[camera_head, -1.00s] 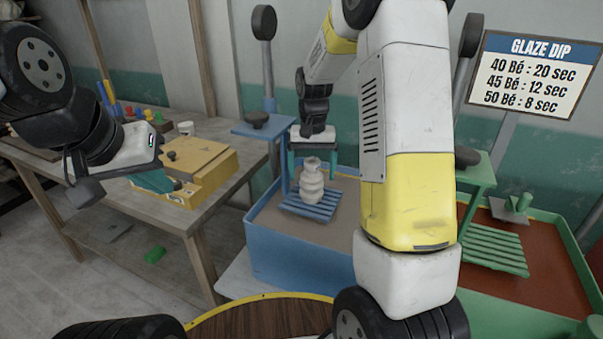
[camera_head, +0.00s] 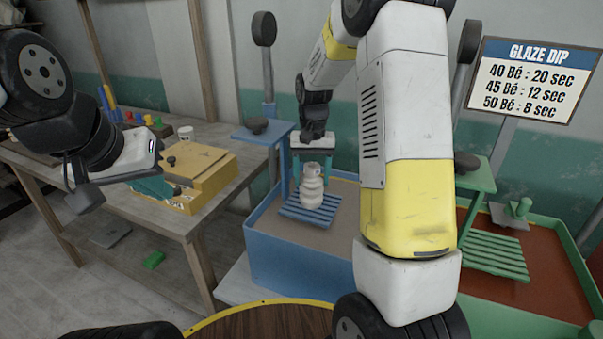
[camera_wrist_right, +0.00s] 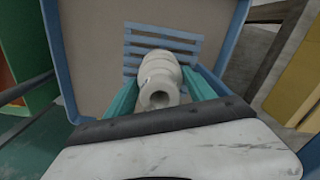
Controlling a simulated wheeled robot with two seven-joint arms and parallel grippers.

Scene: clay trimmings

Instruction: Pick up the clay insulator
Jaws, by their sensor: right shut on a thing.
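The clay insulator (camera_head: 312,188) is a pale, ribbed piece with a hole in its top. It stands upright over the blue slatted rack (camera_head: 322,215) of the blue tub. My right gripper (camera_head: 313,160) reaches down from above, and its teal fingers are shut on the insulator's upper part. In the right wrist view the insulator (camera_wrist_right: 158,82) sits between the two teal fingers, with its hole facing the camera. I cannot tell whether its base touches the rack. My left gripper (camera_head: 150,185) is at the left, above the wooden table, away from the insulator; its fingers are hard to make out.
The blue tub (camera_head: 295,255) has walls around the rack. A green tub (camera_head: 500,300) with a green rack (camera_head: 495,250) stands at the right. A yellow box (camera_head: 205,170) and small coloured pieces sit on the wooden table (camera_head: 165,222). A glaze sign (camera_head: 535,80) hangs at upper right.

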